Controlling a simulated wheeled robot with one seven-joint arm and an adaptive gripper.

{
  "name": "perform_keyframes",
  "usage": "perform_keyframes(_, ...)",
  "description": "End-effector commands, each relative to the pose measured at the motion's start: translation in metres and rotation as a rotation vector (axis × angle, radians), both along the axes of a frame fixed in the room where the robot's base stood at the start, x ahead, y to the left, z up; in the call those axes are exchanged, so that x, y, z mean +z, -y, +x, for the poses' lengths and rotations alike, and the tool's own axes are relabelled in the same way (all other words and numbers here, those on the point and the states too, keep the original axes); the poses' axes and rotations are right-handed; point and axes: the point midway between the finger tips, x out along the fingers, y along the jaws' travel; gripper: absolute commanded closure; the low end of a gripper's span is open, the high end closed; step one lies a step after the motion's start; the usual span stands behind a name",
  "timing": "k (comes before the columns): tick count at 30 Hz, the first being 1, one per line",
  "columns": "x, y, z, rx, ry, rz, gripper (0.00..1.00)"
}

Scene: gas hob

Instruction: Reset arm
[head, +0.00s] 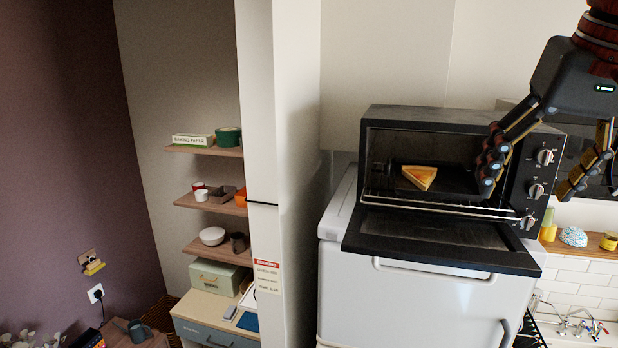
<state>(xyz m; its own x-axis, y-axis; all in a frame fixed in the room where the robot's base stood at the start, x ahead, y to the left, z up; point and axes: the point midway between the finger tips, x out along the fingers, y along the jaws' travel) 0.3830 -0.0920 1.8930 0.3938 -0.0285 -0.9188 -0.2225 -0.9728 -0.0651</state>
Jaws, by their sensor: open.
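My gripper (531,178) is at the upper right of the head view, open, with its two fingers spread and pointing down. Nothing shows between the fingers. The left finger is in front of the right part of a black toaster oven (440,113), and the right finger hangs to the right of its control knobs. The oven's door (430,236) is folded down open. A triangular slice of food (419,177), golden with a browned edge, lies inside on the dark tray, left of my gripper.
The oven stands on a white appliance (408,299) with a handle. Left of it is a white wall edge and shelves (212,208) with bowls and boxes. At the right, a wooden ledge (594,243) holds a patterned bowl (573,236). Open space lies in front of the oven.

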Motion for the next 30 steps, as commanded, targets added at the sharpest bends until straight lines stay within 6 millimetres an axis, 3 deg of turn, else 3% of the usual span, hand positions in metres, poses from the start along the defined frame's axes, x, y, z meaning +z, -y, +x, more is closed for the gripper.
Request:
perform_keyframes(11, -0.075, -0.012, 0.001, 0.021, 0.003, -0.003, 0.29)
perform_keyframes(17, -0.143, -0.023, -0.002, 0.04, 0.012, -0.01, 0.29)
perform_keyframes(20, -0.197, -0.031, -0.005, 0.055, 0.016, -0.016, 0.29)
perform_keyframes(30, -0.414, -0.063, -0.033, 0.124, 0.048, -0.043, 0.29)
